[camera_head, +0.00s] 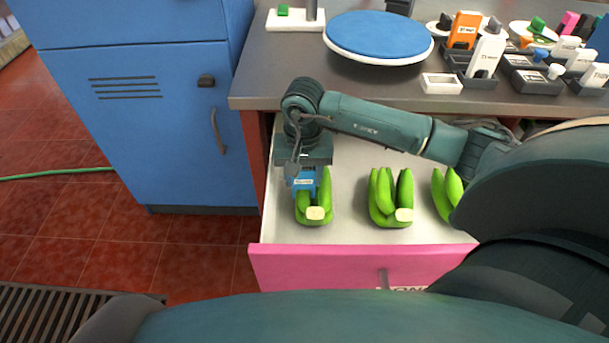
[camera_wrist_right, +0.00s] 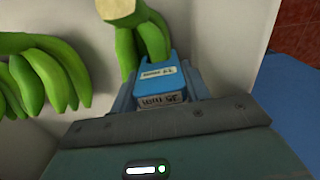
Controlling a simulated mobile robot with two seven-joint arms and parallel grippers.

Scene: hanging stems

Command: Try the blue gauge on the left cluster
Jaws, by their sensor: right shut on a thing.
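The left cluster (camera_head: 313,212) of green bananas lies in the open pink-fronted drawer, at its left end, with its pale cut stem toward the drawer front. My right gripper (camera_head: 304,190) points down over it and is shut on the blue gauge (camera_head: 304,181). In the right wrist view the blue gauge (camera_wrist_right: 156,80) has white labels and its far end is at the fingers of the left cluster (camera_wrist_right: 148,38). I cannot tell whether they touch. My left gripper does not show in the head view.
A middle cluster (camera_head: 390,198) and a right cluster (camera_head: 447,190) lie in the same drawer (camera_head: 350,262). The counter above holds a blue round turntable (camera_head: 378,36) and several bottles and holders. A blue cabinet (camera_head: 150,110) stands to the left.

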